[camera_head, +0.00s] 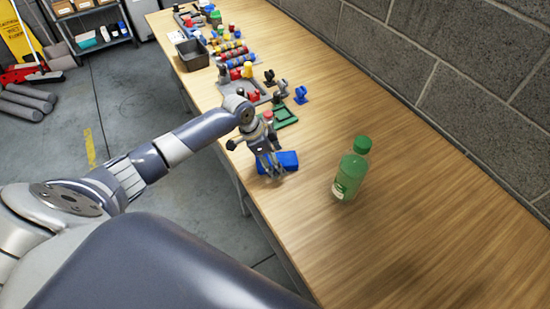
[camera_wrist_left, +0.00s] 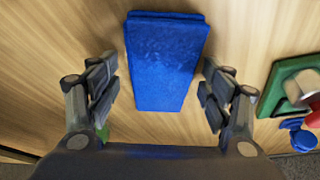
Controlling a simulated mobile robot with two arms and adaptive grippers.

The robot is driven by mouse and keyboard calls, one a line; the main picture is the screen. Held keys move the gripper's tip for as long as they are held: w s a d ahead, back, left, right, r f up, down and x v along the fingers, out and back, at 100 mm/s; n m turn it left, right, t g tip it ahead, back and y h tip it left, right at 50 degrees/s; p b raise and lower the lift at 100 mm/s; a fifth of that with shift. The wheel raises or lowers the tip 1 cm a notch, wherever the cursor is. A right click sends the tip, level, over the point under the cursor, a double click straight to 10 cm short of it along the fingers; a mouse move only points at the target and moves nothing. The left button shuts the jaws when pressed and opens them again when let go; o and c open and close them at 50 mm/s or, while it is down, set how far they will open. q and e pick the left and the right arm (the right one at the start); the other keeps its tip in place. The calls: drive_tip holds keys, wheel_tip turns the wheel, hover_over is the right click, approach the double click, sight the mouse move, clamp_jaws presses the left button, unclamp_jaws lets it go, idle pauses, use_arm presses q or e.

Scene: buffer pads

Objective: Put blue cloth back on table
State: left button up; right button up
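The blue cloth (camera_head: 291,160) is a folded rectangular pad lying on the wooden table (camera_head: 430,225). My left gripper (camera_head: 272,170) is over it near the table's left edge, pointing down, and hides part of it. In the left wrist view the cloth (camera_wrist_left: 166,62) lies between the two spread fingers of my left gripper (camera_wrist_left: 160,82). A gap shows on each side, so the gripper is open and empty. I cannot tell how far the fingertips are above the table. My right gripper is not in view.
A green bottle (camera_head: 350,173) stands right of the cloth. A green frame (camera_head: 285,116) is just behind, with blue clamps (camera_head: 301,95), several coloured parts and a dark bin (camera_head: 192,54) farther back. A block wall (camera_head: 440,75) borders the table's right. The near table is clear.

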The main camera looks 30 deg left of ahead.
use_arm(q)
drive_tip(key=shift+r, duration=0.1)
drive_tip(key=v, duration=1.2)
drive_tip(key=shift+b, duration=0.45)
drive_tip(key=shift+w, duration=0.1)
